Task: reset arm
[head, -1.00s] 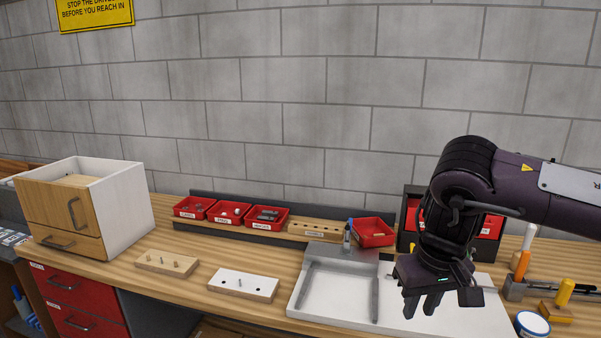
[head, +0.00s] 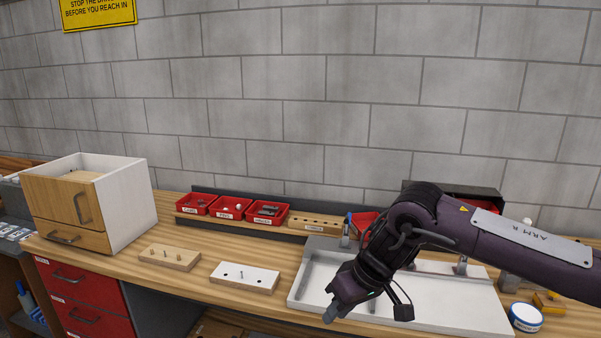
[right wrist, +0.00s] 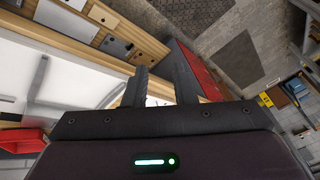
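My right gripper (head: 329,313) hangs low over the front left edge of the white tray (head: 440,302). In the right wrist view its two fingers (right wrist: 160,84) stand apart with nothing between them. A white board (head: 262,284) with holes and a peg lies on the bench, left of the gripper and apart from it. A wooden board (head: 182,262) with several pegs lies further left. My left gripper is not in view.
A wooden cabinet with a white side (head: 128,205) stands at the left. Red bins (head: 232,207) and a wooden holed block (head: 315,222) line the back. My right arm partly covers another red bin. A blue-white round container (head: 525,318) sits at the right.

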